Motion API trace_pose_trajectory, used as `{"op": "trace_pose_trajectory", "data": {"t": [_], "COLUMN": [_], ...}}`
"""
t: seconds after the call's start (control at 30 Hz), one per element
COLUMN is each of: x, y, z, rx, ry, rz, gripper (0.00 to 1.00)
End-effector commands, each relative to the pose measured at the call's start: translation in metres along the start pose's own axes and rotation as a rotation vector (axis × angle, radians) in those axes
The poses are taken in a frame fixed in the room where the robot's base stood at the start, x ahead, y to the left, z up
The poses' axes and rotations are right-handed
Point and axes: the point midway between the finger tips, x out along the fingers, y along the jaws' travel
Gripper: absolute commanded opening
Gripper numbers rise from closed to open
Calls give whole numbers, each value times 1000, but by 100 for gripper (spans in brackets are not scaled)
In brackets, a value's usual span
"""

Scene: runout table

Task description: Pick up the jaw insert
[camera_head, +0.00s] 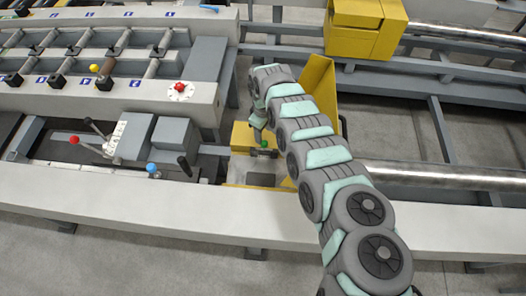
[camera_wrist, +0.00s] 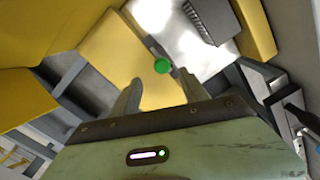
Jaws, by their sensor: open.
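My gripper (camera_head: 263,150) hangs over the yellow housing near the middle of the head view. In the wrist view its two grey fingers (camera_wrist: 159,82) are spread apart with nothing held between them. A dark ribbed block (camera_wrist: 210,20), which looks like the jaw insert, lies at the top right of the wrist view, beyond the right finger and apart from it.
Yellow housing walls (camera_head: 318,85) stand close beside my arm. A lever box (camera_head: 133,136) with red and blue knobs is to the left. A long white beam (camera_head: 120,210) runs along the front, and a steel bar (camera_head: 450,177) lies at the right.

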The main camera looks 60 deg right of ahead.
Motion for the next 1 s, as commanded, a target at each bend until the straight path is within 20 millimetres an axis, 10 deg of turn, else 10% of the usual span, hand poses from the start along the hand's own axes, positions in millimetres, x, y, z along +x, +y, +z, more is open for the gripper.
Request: {"op": "trace_pose_trajectory", "data": {"t": [0.6,1.0], "x": [71,71], "y": [-6,-5], "z": [4,4], "rx": [2,2], "ry": [2,4], "rz": [2,4], "gripper": [52,42]}}
